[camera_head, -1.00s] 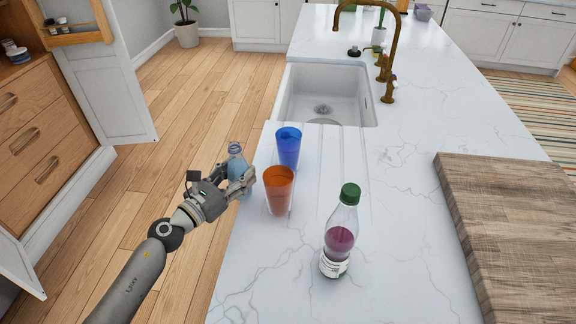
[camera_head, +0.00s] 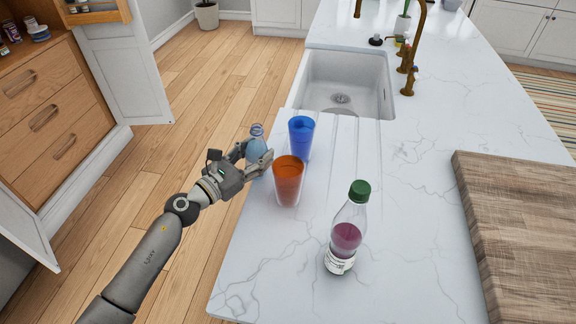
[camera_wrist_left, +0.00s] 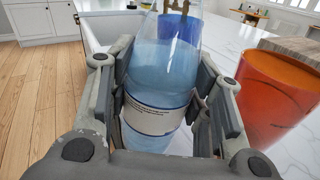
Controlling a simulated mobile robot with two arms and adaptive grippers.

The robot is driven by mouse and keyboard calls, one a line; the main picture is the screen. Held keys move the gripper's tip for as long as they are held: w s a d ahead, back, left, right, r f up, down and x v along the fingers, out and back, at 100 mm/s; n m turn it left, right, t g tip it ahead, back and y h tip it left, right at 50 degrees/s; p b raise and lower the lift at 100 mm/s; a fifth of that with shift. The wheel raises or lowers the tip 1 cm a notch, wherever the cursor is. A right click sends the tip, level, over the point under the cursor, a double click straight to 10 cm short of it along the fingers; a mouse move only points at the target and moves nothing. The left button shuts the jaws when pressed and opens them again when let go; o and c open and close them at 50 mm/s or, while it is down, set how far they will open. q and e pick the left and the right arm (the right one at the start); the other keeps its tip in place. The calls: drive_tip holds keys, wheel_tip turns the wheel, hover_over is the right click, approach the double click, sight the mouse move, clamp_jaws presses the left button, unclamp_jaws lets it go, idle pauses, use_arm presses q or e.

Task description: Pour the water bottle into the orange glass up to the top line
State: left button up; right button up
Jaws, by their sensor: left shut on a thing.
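My left gripper (camera_head: 256,160) is shut on the clear water bottle (camera_head: 257,131), which holds bluish water and has a white label. In the left wrist view the bottle (camera_wrist_left: 160,70) stands between the fingers and looks about upright. The orange glass (camera_head: 288,180) stands on the counter just right of the gripper. It also shows at the right of the left wrist view (camera_wrist_left: 270,95). The blue glass (camera_head: 301,138) stands behind the orange one. My right gripper is not in view.
A bottle of purple drink with a green cap (camera_head: 346,235) stands on the white counter (camera_head: 415,230) nearer to me. A wooden board (camera_head: 520,220) lies at the right. A sink (camera_head: 345,80) with a brass faucet (camera_head: 412,50) is at the back.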

sight(254, 141)
use_arm(q)
drive_tip(key=shift+s+m, duration=0.1)
drive_tip(key=shift+m, duration=0.4)
drive_tip(key=shift+d+m+b, duration=0.15)
drive_tip(key=shift+m+b, duration=0.25)
drive_tip(key=shift+m, duration=0.3)
drive_tip(key=r+m+p, duration=0.1)
drive_tip(key=r+p, duration=0.1)
drive_tip(key=r+m+p, duration=0.1)
drive_tip(key=r+p, duration=0.1)
drive_tip(key=r, duration=0.1)
drive_tip(key=shift+s+d, duration=0.1)
drive_tip(key=shift+s, duration=0.1)
drive_tip(key=shift+s+d+m, duration=0.1)
drive_tip(key=shift+d+m, duration=0.05)
drive_tip(key=shift+m, duration=0.35)
drive_tip(key=shift+r+m+p, duration=0.3)
drive_tip(key=shift+r+m, duration=0.1)
drive_tip(key=shift+r, duration=0.05)
drive_tip(key=shift+f+m+b, duration=0.3)
drive_tip(key=shift+f+b, duration=0.05)
drive_tip(key=shift+b, duration=0.1)
drive_tip(key=shift+r+m, duration=0.15)
drive_tip(key=shift+m, duration=0.15)
